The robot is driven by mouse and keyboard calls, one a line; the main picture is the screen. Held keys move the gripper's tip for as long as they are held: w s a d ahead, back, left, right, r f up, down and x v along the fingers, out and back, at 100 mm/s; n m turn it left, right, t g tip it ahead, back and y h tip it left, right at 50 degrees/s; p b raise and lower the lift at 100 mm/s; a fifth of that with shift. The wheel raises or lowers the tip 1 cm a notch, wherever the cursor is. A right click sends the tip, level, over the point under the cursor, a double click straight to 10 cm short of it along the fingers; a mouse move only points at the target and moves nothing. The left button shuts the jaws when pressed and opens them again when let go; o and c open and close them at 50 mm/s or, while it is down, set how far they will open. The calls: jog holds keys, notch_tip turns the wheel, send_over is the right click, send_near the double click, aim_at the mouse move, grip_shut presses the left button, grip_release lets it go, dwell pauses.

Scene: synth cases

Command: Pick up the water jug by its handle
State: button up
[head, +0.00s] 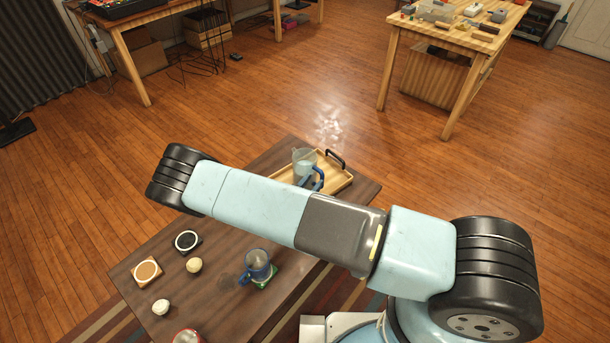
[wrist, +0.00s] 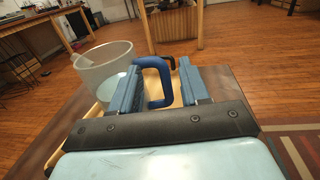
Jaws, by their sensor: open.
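The water jug (head: 301,158) is clear and grey-tinted with a blue handle, and stands at the wooden tray on the low dark table. In the wrist view the jug (wrist: 105,68) is at the left, with its handle (wrist: 164,68) pointing right. My gripper (wrist: 156,88) is open, with one blue finger on each side of the handle. The left finger lies between the jug wall and the handle's outer bar; I cannot tell whether either finger touches. In the head view my arm hides most of the gripper and part of the handle.
The wooden tray (head: 338,184) has a black handle (head: 335,158). A blue-tinted mug (head: 258,264) on a green coaster, a black-rimmed coaster (head: 187,241), a tan coaster (head: 146,271) and small round objects share the table (head: 215,300). Wooden workbenches stand farther back across open floor.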

notch_tip(320, 180, down, 8)
jog(key=shift+r, duration=0.15)
jog(key=shift+w+d, duration=0.15)
jog(key=shift+w, duration=0.1)
jog(key=shift+x, duration=3.45)
jog(key=shift+c, duration=0.4)
grip_shut()
